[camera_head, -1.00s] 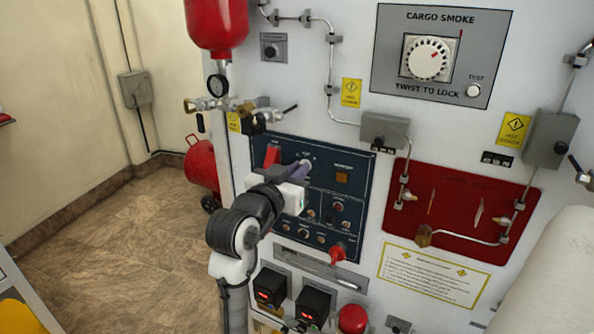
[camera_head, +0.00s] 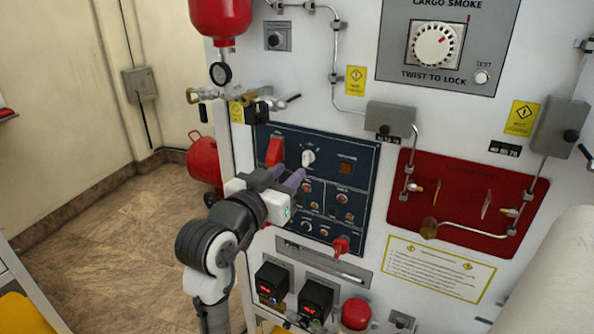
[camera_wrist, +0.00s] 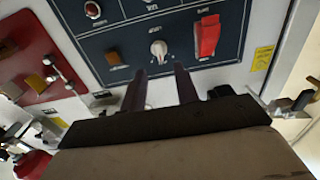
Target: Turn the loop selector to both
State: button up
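The loop selector appears to be the white knob (camera_head: 308,157) on the dark blue panel (camera_head: 362,165), right of a red guarded switch (camera_head: 275,151). In the wrist view the white knob (camera_wrist: 158,49) lies beyond my fingertips, and the red switch (camera_wrist: 207,37) is to its right. The panel lettering is too small to read. My gripper (camera_head: 287,175) is below and left of the knob in the head view, apart from it. In the wrist view my gripper (camera_wrist: 161,72) has its two fingers spread with nothing between them.
An amber square (camera_head: 346,168) sits right of the knob. A red plate (camera_head: 465,205) with pipes is to the right. Valve fittings (camera_head: 245,98) stick out at the upper left.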

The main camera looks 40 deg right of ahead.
jog(key=b+v, duration=0.1)
jog(key=v, duration=0.7)
